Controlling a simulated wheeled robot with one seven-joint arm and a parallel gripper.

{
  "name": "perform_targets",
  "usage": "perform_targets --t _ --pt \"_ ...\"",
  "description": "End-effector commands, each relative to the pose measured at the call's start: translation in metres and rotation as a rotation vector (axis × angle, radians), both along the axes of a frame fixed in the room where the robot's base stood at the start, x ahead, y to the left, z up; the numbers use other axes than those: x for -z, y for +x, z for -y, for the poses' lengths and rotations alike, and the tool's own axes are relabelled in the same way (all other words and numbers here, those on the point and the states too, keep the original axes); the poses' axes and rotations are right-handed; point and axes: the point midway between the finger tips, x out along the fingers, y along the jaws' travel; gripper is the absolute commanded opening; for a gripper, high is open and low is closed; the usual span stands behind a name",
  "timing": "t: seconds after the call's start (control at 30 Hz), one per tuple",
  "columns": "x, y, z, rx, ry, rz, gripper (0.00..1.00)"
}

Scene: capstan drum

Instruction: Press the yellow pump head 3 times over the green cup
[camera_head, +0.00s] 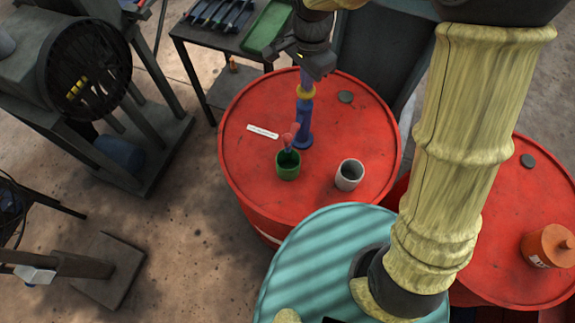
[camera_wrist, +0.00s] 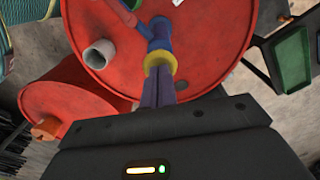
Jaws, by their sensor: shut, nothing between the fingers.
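The blue pump stands on the red drum, with a yellow pump head (camera_head: 306,92) at its top and a pink spout reaching over the green cup (camera_head: 288,166). The green cup stands upright on the drum just below the spout tip. My gripper (camera_head: 306,80) is above the pump, pointing down, its fingers shut and empty. The fingertips are at the yellow head, touching or very nearly so; I cannot tell how hard. The wrist view shows the closed fingers (camera_wrist: 158,82) lined up with the yellow head (camera_wrist: 160,60). The green cup is not clearly visible there.
A second red drum at right holds an orange can (camera_head: 548,246). A table with a green tray (camera_head: 268,27) stands behind.

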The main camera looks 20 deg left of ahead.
Motion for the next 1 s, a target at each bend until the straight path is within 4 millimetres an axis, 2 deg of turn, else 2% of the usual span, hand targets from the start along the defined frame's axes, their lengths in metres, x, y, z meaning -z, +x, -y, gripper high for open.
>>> perform_targets --t 1.0 --pt "0.028 -0.001 0.000 -0.001 -0.002 -0.004 0.00"
